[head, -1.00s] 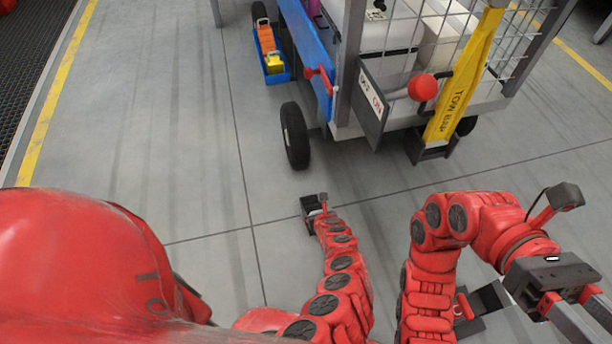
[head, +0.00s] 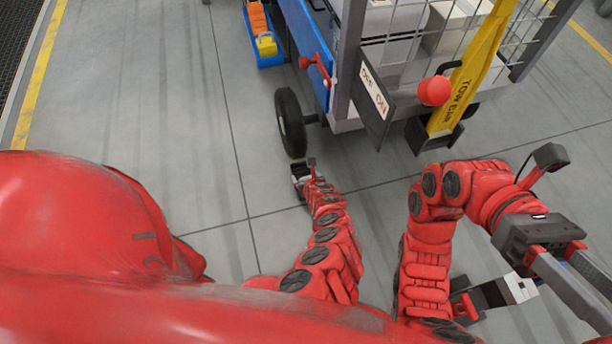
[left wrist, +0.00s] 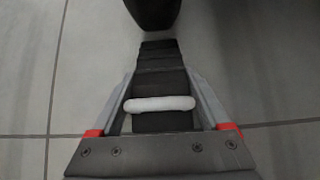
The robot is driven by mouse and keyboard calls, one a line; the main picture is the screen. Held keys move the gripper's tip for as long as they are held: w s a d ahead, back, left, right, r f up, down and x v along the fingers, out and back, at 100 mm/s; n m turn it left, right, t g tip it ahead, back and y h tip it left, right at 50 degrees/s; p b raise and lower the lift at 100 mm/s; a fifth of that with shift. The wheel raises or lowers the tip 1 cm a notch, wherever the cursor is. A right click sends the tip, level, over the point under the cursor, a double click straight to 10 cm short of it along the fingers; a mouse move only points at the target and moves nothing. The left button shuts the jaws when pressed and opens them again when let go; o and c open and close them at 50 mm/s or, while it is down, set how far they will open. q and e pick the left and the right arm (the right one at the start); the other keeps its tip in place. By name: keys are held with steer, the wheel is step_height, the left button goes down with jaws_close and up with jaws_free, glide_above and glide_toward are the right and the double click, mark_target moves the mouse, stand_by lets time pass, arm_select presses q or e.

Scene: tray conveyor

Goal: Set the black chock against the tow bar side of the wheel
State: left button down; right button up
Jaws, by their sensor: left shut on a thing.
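My left gripper (head: 300,172) is low over the floor, just in front of the cart's black wheel (head: 290,124). It is shut on the black chock, which shows best in the left wrist view (left wrist: 161,62). The chock has a stepped black top and a pale handle (left wrist: 160,104) between the fingers. Its narrow end points at the tyre (left wrist: 153,12), very close; I cannot tell if they touch. In the head view the chock is mostly hidden by the gripper. The yellow tow bar (head: 470,75) stands upright at the cart's near end. My right gripper (head: 578,275) is open and empty at the right.
The cart (head: 345,70) with mesh sides fills the upper right. A red knob (head: 434,91) and a dark sign plate (head: 374,105) jut from its near end. A blue bin (head: 267,60) with orange and yellow items hangs at its left. The grey floor at left is clear.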

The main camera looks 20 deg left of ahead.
arm_select(q)
steer(key=shift+f, duration=0.3)
arm_select(e)
steer(key=shift+s+d+f+t, duration=0.15)
steer(key=shift+s+d+t, duration=0.3)
steer(key=shift+t, duration=0.15)
arm_select(q)
jaws_free()
arm_select(e)
steer(key=shift+s+d+f+n+t+h, duration=0.1)
steer(key=shift+s+d+n+t+h, duration=0.15)
steer(key=shift+s+n+t+h, duration=0.05)
